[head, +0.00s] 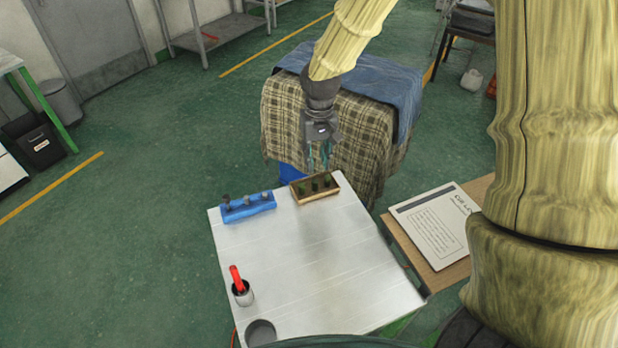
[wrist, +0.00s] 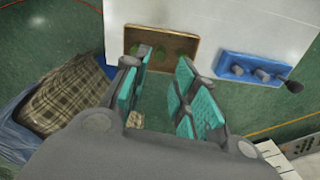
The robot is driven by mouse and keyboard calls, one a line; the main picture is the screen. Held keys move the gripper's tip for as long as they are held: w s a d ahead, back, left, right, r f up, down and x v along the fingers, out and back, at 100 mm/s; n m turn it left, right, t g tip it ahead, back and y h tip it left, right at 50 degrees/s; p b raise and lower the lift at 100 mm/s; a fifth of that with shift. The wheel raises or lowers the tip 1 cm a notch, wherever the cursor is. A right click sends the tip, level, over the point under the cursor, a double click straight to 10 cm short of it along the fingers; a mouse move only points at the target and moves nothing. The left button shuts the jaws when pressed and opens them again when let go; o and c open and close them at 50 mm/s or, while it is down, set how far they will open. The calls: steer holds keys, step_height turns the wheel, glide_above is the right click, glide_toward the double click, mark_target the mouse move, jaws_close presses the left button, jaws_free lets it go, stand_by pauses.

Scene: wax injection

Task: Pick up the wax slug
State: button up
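My gripper (head: 320,155) hangs above the far edge of the white table, just over the brown wooden block. In the wrist view my gripper (wrist: 160,95) shows its teal-padded fingers spread apart. The wooden block (head: 302,197) holds several dark green pieces; in the wrist view the block (wrist: 186,46) shows greenish round spots, partly hidden by the fingers. A blue block (head: 263,207) to its left holds upright grey pieces. It also shows in the wrist view (wrist: 228,58). I cannot tell which piece is the wax slug. A small beige patch (wrist: 134,119) shows near the left finger.
The white table (head: 330,262) is mostly bare in the middle. A cup (head: 243,294) with a red-handled tool and a grey round container (head: 261,332) stand at its near left. A paper sign (head: 436,225) lies on the right. A plaid-covered stand (head: 283,125) is behind.

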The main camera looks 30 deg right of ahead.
mark_target(314, 188)
steer(key=f, duration=0.1)
steer(key=w+f, duration=0.1)
steer(key=f, duration=0.2)
steer(key=shift+w+a+f+p, duration=0.15)
steer(key=shift+w+f+p, duration=0.1)
steer(key=shift+f+p, duration=0.15)
steer(key=shift+s+f+p, duration=0.2)
steer(key=shift+s+p, duration=0.1)
steer(key=shift+p, duration=0.1)
steer(key=shift+s+f+p, duration=0.2)
steer(key=shift+s+p, duration=0.3)
steer(key=shift+s, duration=0.2)
steer(key=shift+s+f, duration=0.1)
steer(key=shift+f, duration=0.3)
steer(key=f, duration=0.1)
steer(key=w+f+p, duration=0.1)
steer(key=f, duration=0.1)
steer(key=shift+w, duration=0.3)
steer(key=shift+s+r, duration=0.3)
steer(key=shift+s, duration=0.2)
steer(key=shift+w+f, duration=0.2)
steer(key=shift+w, duration=0.1)
steer(key=c, duration=0.4)
jaws_close()
steer(key=shift+s+r, duration=0.1)
steer(key=shift+s, duration=0.05)
